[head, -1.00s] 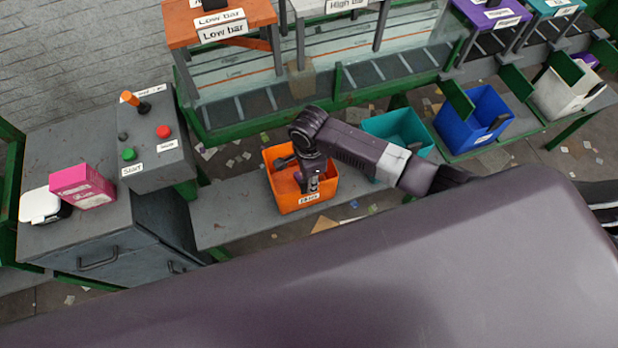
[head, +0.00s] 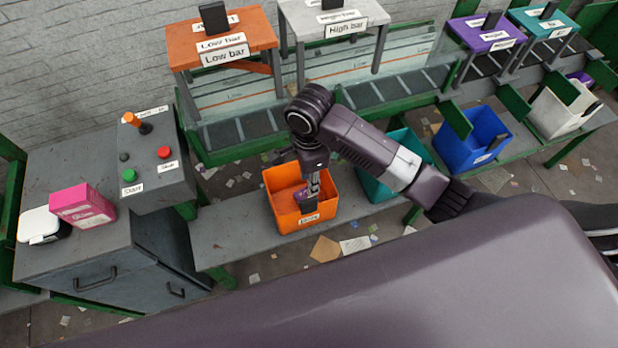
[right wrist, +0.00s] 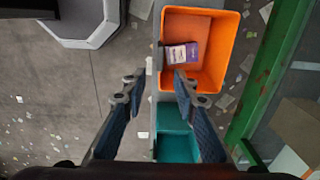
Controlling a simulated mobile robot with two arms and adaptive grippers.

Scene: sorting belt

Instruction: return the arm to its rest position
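My right gripper (right wrist: 156,82) is open, with nothing between its fingers in the right wrist view. In the head view the right gripper (head: 312,185) points down over the orange bin (head: 283,222), its fingers partly unclear there. The orange bin (right wrist: 238,22) holds a small purple box with a dark block (right wrist: 178,54). The right finger overlaps the bin's edge in that view, and the box lies apart from the fingertips. My right arm (head: 365,148) reaches in from the right. My left gripper is not in view.
The teal bin (head: 377,190) stands beside the orange one, partly behind my arm. A blue bin (head: 466,158) and a white bin (head: 558,123) stand farther right. The belt's green rail (head: 240,152) runs behind. The control box (head: 152,174) and pink box (head: 82,205) are left.

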